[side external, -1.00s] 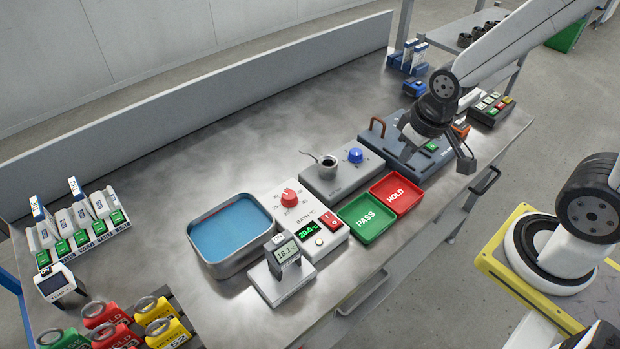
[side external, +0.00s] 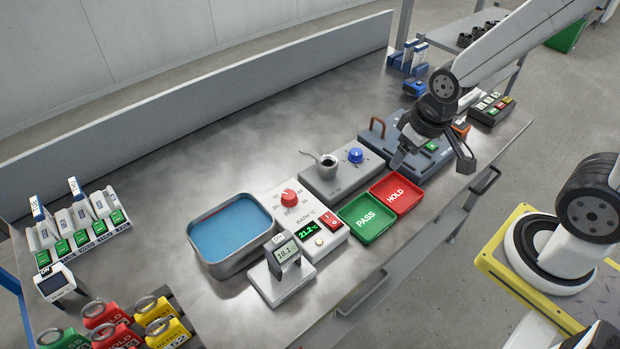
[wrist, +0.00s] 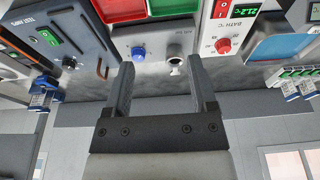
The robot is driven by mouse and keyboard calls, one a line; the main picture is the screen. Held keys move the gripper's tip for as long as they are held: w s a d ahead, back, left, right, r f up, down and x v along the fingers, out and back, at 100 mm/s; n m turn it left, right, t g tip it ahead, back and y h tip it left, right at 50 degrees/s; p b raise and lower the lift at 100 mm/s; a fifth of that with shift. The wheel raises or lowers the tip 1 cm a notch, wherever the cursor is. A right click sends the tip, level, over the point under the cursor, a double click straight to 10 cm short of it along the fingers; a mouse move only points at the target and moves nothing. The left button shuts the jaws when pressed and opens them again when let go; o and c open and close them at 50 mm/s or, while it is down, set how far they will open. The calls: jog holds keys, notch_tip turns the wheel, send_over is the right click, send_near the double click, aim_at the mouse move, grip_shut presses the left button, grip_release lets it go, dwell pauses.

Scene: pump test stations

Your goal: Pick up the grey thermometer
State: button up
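A grey thermometer (side external: 284,252) with a screen reading 18.1 stands tilted on a white base (side external: 282,284), in front of the water bath, in the side view. My gripper (side external: 432,159) is open and empty, high above the right part of the bench, well to the right of the thermometer. In the wrist view its two fingers (wrist: 161,72) are spread apart with nothing between them. Another small device with a dark screen (side external: 56,283) stands at the far left.
A blue water bath (side external: 199,257) and its heater panel (side external: 302,215) stand behind the thermometer. Green PASS (side external: 366,220) and red HOLD (side external: 397,194) trays lie to the right. A grey station with a blue knob (side external: 356,155) stands behind them. Coloured tags (side external: 160,325) lie front left.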

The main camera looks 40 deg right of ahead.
jog(key=shift+o, duration=1.2)
jog(key=g, duration=0.3)
send_over(282, 244)
notch_tip(282, 244, down, 6)
jog(key=shift+a+r, duration=0.1)
jog(key=shift+a, duration=0.05)
jog(key=shift+f, duration=1.35)
jog(key=shift+f, duration=0.1)
jog(key=shift+f, duration=2.5)
